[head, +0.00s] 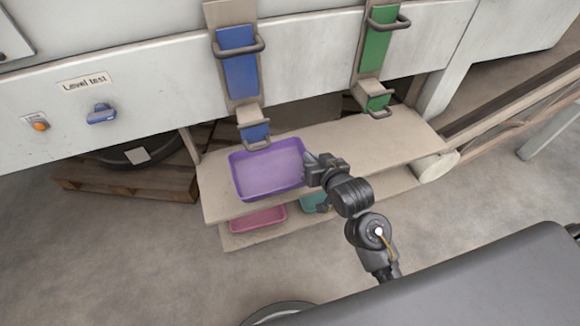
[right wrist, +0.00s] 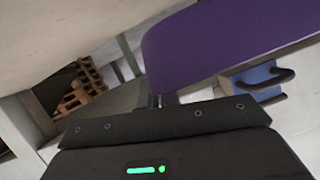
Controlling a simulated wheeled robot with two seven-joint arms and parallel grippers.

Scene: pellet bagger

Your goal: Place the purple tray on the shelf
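The purple tray (head: 268,170) is shallow and open-topped. In the head view it is at the left part of the upper shelf (head: 365,145), below the blue chute; I cannot tell whether it rests on the board or is just above it. My right gripper (head: 311,163) is at the tray's right rim, and its fingers look closed on that rim. In the right wrist view the tray's purple wall (right wrist: 215,45) fills the upper right, right beyond the fingertips (right wrist: 162,101), which are mostly hidden by the gripper body. My left gripper is not in view.
A pink tray (head: 258,219) and a teal tray (head: 314,203) are on the lower shelf (head: 240,242). The blue chute (head: 238,62) and green chute (head: 378,45) with handles hang above. The upper shelf's right part is clear. A wooden pallet (head: 125,180) lies at left.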

